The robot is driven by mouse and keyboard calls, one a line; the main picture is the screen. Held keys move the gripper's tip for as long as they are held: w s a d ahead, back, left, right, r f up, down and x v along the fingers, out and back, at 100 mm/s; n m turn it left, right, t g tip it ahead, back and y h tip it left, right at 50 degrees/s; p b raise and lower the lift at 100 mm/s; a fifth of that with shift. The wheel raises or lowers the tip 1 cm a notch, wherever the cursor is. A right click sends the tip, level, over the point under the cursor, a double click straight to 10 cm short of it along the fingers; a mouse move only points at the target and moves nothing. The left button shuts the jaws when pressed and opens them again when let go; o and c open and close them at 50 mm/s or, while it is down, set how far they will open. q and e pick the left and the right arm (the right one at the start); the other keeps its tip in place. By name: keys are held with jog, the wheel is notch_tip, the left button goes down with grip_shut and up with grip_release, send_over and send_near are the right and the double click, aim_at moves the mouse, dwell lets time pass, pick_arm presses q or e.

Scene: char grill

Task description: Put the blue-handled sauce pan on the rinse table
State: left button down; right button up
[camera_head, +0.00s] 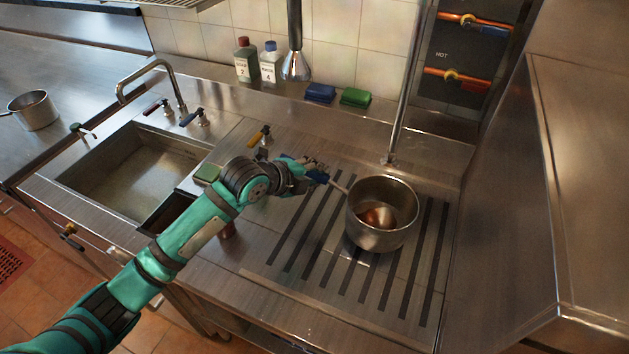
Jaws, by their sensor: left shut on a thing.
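The sauce pan (382,213) is a steel pot with a blue handle (319,176) that points left. It is at or just above the dark-striped drain area of the rinse table (290,285), right of the sink; I cannot tell whether its base touches. Something brownish shows inside it, perhaps a reflection. My left gripper (308,174) is shut on the blue handle, and its fingers hide part of it. My right gripper is not in view.
A sink (135,170) with a tap (160,75) lies left. Two bottles (257,62), a blue sponge (320,93) and a green sponge (355,97) stand along the back. A vertical pipe (404,95) rises behind the pan. Another pan (34,110) stands far left. A steel cabinet (570,180) bounds the right.

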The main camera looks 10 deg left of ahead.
pick_arm(q)
notch_tip(320, 180, down, 3)
jog(key=shift+f+p, duration=0.2)
jog(key=shift+p, duration=0.55)
jog(key=c, duration=1.3)
grip_release()
jog(key=shift+f, duration=0.1)
jog(key=shift+o, duration=0.8)
jog(key=shift+a, duration=0.1)
jog(key=b+v, duration=0.2)
jog(key=v, duration=1)
